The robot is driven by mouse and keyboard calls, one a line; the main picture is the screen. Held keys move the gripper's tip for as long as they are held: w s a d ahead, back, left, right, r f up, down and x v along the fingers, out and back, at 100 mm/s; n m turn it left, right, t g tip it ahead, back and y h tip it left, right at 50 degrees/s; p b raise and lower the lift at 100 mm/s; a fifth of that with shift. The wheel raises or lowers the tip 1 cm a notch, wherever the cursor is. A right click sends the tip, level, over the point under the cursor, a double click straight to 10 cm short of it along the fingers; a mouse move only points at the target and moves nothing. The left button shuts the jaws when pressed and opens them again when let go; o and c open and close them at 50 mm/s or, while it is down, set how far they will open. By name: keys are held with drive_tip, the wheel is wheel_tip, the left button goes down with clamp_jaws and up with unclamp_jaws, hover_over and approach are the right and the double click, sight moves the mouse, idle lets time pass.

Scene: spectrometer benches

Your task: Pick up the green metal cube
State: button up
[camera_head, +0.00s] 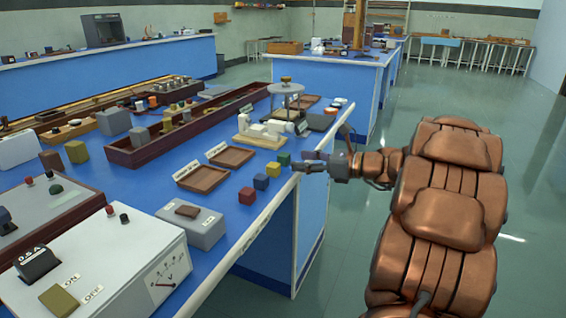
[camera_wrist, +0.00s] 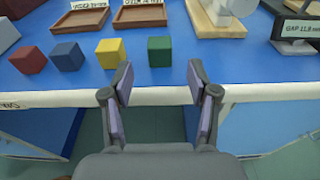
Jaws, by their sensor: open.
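The green metal cube (camera_head: 284,159) stands on the blue bench top near its front edge, at one end of a row of small cubes. In the wrist view the green cube (camera_wrist: 159,51) lies ahead of my gripper (camera_wrist: 160,80), roughly centred between the fingers but beyond their tips. My gripper (camera_head: 312,162) is open and empty, just off the bench edge in the head view. Nothing hides the cube in the wrist view.
A yellow cube (camera_wrist: 111,52) stands left of the green one, then a blue cube (camera_wrist: 67,56) and a red cube (camera_wrist: 28,59). Two brown trays (camera_head: 202,178) (camera_head: 231,157) lie behind. The pale bench edge (camera_wrist: 160,95) runs beneath the fingers.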

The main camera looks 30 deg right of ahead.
sight(289, 159)
drive_tip(key=shift+b+x, duration=1)
drive_tip(key=shift+x, duration=2.05)
drive_tip(key=shift+r, duration=0.2)
clamp_jaws()
